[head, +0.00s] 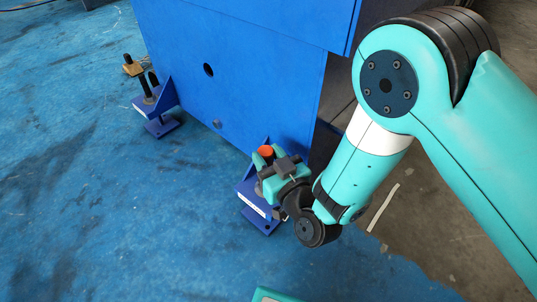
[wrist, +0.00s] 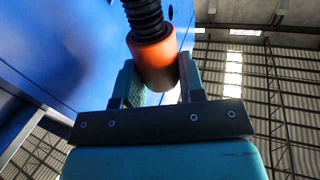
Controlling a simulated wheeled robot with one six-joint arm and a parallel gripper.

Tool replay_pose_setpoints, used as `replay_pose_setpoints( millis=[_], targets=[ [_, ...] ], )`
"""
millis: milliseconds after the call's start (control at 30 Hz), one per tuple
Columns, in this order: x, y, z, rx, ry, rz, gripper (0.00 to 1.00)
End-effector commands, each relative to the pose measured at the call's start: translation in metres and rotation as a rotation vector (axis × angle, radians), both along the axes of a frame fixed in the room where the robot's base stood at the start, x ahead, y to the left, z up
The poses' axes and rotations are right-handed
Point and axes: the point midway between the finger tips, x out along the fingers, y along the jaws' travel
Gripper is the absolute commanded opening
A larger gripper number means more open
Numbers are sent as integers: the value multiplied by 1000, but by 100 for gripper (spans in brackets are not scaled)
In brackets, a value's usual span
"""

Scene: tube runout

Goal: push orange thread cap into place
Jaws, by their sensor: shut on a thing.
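The orange thread cap (wrist: 155,62) sits between the two fingers of my gripper (wrist: 158,80) in the wrist view. The gripper is shut on it. A black ribbed thread (wrist: 143,17) meets the cap at its end away from my gripper; how deep it goes in is hidden. In the head view the cap (head: 266,151) shows as a small orange round above a blue bracket (head: 250,188) on the side of a large blue machine (head: 225,60). My gripper (head: 270,165) is at the cap there and hides part of the bracket and the thread.
A second blue bracket (head: 155,105) with black posts stands farther left along the machine. The blue floor (head: 110,220) is open at left and front. The machine wall is close beside my gripper.

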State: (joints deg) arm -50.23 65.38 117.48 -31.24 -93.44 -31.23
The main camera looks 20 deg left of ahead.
Motion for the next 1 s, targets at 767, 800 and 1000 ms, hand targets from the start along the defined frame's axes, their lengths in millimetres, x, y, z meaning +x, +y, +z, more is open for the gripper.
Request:
replay_pose_setpoints(
  millis=[767, 800, 1000],
  targets=[
    [0, 0, -33, -1, 1, 0, 14],
    [0, 0, -35, -1, 1, 0, 14],
    [0, 0, -35, 0, 0, 0, 64]
  ],
)
